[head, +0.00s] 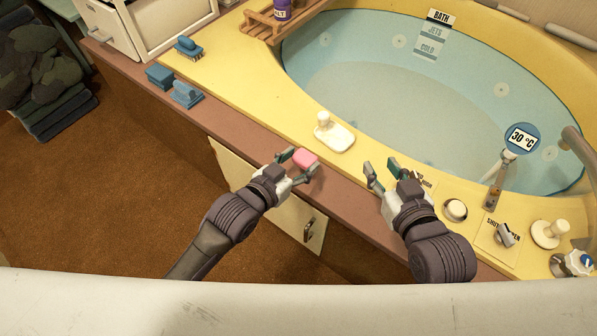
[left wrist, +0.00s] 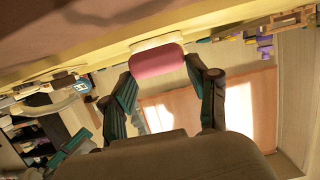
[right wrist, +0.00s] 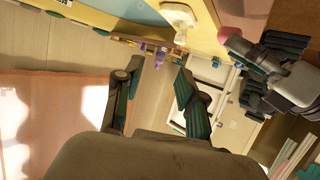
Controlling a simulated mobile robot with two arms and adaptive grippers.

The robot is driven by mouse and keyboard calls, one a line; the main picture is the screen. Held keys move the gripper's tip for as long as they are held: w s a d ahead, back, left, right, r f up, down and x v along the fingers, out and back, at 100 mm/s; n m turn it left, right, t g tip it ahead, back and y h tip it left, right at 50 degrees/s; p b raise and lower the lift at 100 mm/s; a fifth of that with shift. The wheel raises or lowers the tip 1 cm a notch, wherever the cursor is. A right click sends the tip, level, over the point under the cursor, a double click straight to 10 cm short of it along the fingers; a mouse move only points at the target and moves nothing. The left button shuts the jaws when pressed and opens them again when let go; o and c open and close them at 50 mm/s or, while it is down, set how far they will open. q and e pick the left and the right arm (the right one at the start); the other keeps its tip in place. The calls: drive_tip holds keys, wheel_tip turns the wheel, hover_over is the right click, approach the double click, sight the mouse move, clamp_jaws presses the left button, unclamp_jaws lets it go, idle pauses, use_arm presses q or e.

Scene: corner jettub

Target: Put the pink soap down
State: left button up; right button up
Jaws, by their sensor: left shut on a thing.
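The pink soap (head: 305,159) is between the fingertips of my left gripper (head: 299,165), which is shut on it. In the head view it shows over the brown ledge along the yellow tub rim. In the left wrist view the soap (left wrist: 157,60) sits between the two fingertips, with a white thing behind it. I cannot tell whether the soap touches the ledge. My right gripper (head: 382,172) is open and empty over the yellow rim, to the right of the soap. In the right wrist view its fingers (right wrist: 160,78) are apart with nothing between them.
A white soap dish with a knob (head: 334,136) stands on the yellow rim (head: 265,98) just beyond the soap. Blue brushes and a blue block (head: 160,76) lie at the left. Tub controls (head: 505,235) stand at the right. The brown ledge (head: 240,125) left of the soap is clear.

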sight(298, 173)
use_arm(q)
drive_tip(key=shift+f, duration=0.25)
wheel_tip(298, 173, down, 3)
drive_tip(key=shift+f+b, duration=0.2)
drive_tip(key=shift+b, duration=0.75)
use_arm(e)
wheel_tip(298, 173, up, 8)
drive_tip(key=w+a+t+y, duration=0.1)
drive_tip(key=t, duration=0.4)
drive_tip(key=shift+w+a+y, duration=0.3)
drive_tip(key=shift+w+a, duration=0.05)
use_arm(q)
drive_tip(key=shift+f, duration=0.15)
use_arm(e)
drive_tip(key=shift+r, duration=0.1)
use_arm(q)
drive_tip(key=o, duration=1.5)
